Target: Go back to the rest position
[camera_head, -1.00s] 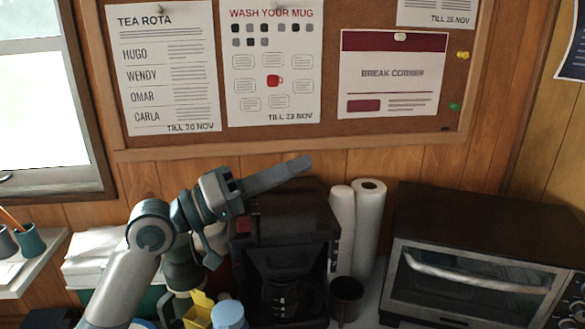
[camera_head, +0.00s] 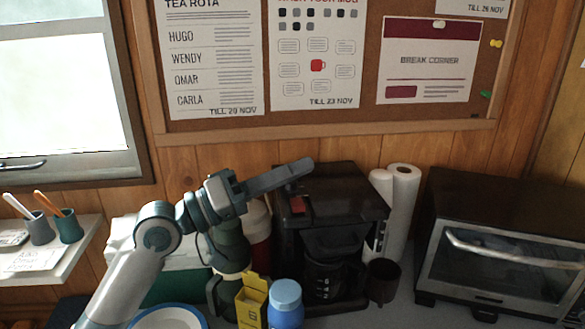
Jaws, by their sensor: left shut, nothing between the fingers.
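My left gripper (camera_head: 290,176) is shut and empty. It is raised in front of the black coffee maker (camera_head: 338,205), and its fingers point to the right over the machine's top left part in the picture. I cannot tell how far apart they are in depth. My left arm comes up from the lower left. My right gripper is not in view.
The counter holds a yellow box (camera_head: 252,300), a blue-lidded jar (camera_head: 286,305), a blue-rimmed plate (camera_head: 168,318), a dark cup (camera_head: 383,281), paper rolls (camera_head: 402,210) and a toaster oven (camera_head: 500,250). A small shelf (camera_head: 75,250) with pen cups is at left.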

